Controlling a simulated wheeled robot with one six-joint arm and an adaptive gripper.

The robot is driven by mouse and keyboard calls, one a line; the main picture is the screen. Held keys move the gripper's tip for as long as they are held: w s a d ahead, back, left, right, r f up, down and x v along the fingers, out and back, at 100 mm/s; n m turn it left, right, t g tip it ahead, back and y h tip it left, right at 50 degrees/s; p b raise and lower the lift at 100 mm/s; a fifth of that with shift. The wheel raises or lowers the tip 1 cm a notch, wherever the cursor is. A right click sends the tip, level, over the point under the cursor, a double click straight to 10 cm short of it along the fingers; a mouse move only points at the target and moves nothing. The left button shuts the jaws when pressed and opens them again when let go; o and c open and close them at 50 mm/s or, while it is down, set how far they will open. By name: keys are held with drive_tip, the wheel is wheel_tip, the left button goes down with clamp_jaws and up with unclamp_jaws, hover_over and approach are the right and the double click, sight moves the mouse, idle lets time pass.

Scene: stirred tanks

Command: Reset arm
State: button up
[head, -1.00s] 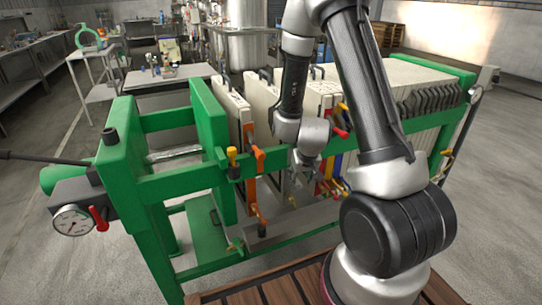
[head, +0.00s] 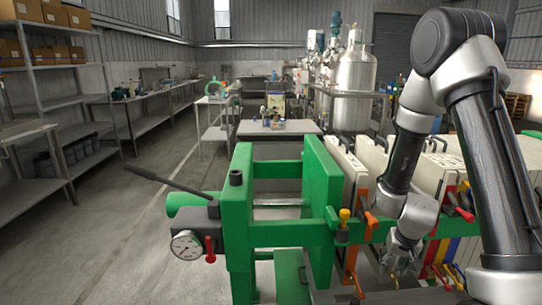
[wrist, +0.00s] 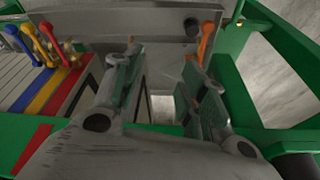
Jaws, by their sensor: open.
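My arm reaches down over the front of a green-framed filter press (head: 322,185). My gripper (head: 400,268) hangs beside the press plates, right of an orange handle (head: 370,222) in the head view. In the wrist view my gripper (wrist: 168,88) is open, its two fingers apart with nothing between them. The orange handle (wrist: 207,42) is just beyond the right finger there. Red, yellow and blue handles (wrist: 45,45) are at the upper left of that view.
A pressure gauge (head: 186,245) and a black lever (head: 165,182) stick out at the press's left end. Steel tanks (head: 352,75) stand behind. Shelves (head: 60,100) line the left wall. The floor (head: 110,235) left of the press is clear.

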drive_tip(key=s+a+r+g+y, duration=0.2)
drive_tip(key=s+a+r+g, duration=0.2)
drive_tip(key=s, duration=0.4)
drive_tip(key=s+d+r+n+t, duration=0.1)
drive_tip(key=s+r, duration=0.3)
drive_tip(key=r, duration=0.5)
drive_tip(key=s+d+r+n+t+h, duration=0.1)
drive_tip(key=s+r, duration=0.3)
drive_tip(key=r, duration=0.6)
drive_tip(key=s+d+r+n+t, duration=0.1)
drive_tip(key=s+r+t, duration=0.1)
drive_tip(key=s+r, duration=0.3)
wheel_tip(320, 180, up, 4)
drive_tip(key=shift+d+r+t, duration=0.2)
drive_tip(key=shift+r+t, duration=0.05)
drive_tip(key=shift+t, duration=0.15)
